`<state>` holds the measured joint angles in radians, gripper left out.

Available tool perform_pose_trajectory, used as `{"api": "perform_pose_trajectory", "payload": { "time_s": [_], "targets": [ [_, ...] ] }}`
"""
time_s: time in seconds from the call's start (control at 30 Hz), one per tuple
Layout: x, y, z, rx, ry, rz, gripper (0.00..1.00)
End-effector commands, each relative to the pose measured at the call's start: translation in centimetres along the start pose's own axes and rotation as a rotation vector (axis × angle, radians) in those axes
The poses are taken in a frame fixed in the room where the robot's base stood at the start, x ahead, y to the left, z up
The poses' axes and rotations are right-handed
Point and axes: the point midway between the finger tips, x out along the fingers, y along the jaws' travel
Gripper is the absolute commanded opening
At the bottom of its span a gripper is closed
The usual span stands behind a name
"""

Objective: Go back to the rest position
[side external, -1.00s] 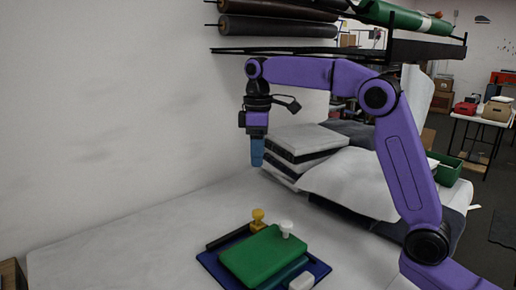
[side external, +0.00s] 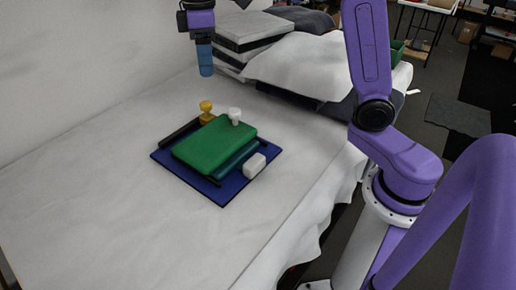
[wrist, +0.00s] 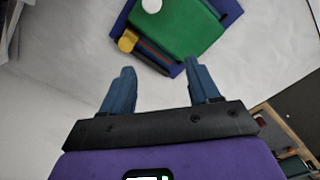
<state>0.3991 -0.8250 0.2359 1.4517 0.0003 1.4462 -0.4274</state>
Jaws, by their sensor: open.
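My gripper (side external: 205,70) hangs fingers down above the table, over the back edge area behind the blue board. In the wrist view its two blue fingers (wrist: 160,72) stand apart with nothing between them. A blue board (side external: 222,197) lies on the table with a green slab (side external: 212,147) on it. A yellow knob-shaped piece (side external: 206,110) and a white knob-shaped piece (side external: 235,114) stand at the slab's far side. The wrist view shows the green slab (wrist: 185,28), the yellow piece (wrist: 127,41) and the white piece (wrist: 152,5). My gripper touches none of them.
A white block (side external: 255,165) and a dark bar (side external: 178,134) lie on the board. A stack of white and dark slabs (side external: 250,30) and a pale cushion-like bag (side external: 310,65) sit at the back right. The white-covered table (side external: 100,190) is clear at left and front.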

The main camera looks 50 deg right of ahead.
Motion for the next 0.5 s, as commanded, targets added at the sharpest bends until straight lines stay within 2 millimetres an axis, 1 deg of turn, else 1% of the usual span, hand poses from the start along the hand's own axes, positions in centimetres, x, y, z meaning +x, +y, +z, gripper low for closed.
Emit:
{"api": "perform_pose_trajectory", "payload": {
  "time_s": [0.03,0.1,0.27,0.37,0.5],
  "targets": [
    [0.5,-1.7,0.8,-0.019,0.0,0.0,0.61],
    [1.2,-3.7,1.9,-0.038,0.003,0.0,0.61],
    [3.1,-8.2,5.0,-0.082,0.009,0.0,0.61],
    [4.4,-10.7,7.4,-0.109,0.012,-0.001,0.61],
    [6.4,-13.9,11.3,-0.148,0.015,-0.002,0.61]
  ]
}}
